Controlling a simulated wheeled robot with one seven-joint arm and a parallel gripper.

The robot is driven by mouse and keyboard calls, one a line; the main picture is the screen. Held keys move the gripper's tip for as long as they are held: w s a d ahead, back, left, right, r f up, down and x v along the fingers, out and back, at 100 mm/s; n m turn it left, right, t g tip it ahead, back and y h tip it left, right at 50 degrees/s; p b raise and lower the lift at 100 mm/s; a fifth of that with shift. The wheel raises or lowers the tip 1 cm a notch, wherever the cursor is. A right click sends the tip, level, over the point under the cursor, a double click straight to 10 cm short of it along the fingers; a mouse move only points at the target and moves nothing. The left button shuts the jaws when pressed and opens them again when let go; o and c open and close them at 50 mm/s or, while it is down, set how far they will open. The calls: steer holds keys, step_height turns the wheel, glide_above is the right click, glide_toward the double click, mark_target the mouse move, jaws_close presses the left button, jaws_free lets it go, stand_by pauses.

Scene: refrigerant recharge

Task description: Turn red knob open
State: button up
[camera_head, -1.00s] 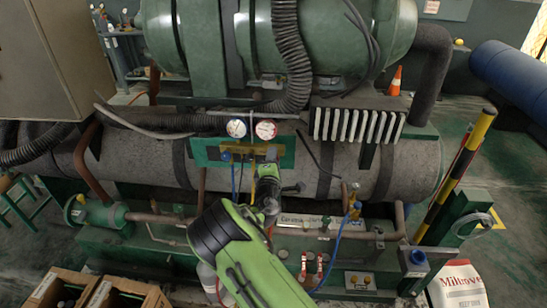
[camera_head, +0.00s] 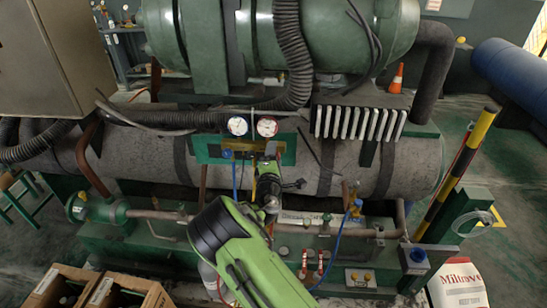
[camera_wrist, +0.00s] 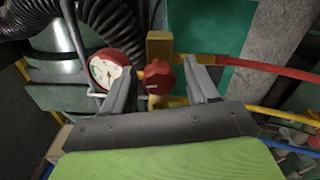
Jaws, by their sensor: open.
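The red knob (camera_wrist: 158,76) shows in the wrist view, on a brass manifold (camera_wrist: 160,46) beside a gauge with a red rim (camera_wrist: 108,68). My gripper (camera_wrist: 160,82) is open, with one finger on each side of the knob and visible gaps between. I cannot tell how deep the knob sits between the fingers. In the head view my gripper (camera_head: 270,155) is at the manifold below the two gauges, and my arm hides the knob there.
A white-faced gauge (camera_head: 237,126) and a red-rimmed gauge (camera_head: 267,127) sit above on the green panel (camera_head: 208,150). A red hose (camera_wrist: 255,66) and a blue hose (camera_wrist: 285,115) run near the gripper. A ribbed black hose (camera_head: 292,50) hangs above.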

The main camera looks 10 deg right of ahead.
steer(key=b+v, duration=0.4)
steer(key=v, duration=1.1)
steer(key=shift+s, duration=0.35)
steer(key=shift+a, duration=0.1)
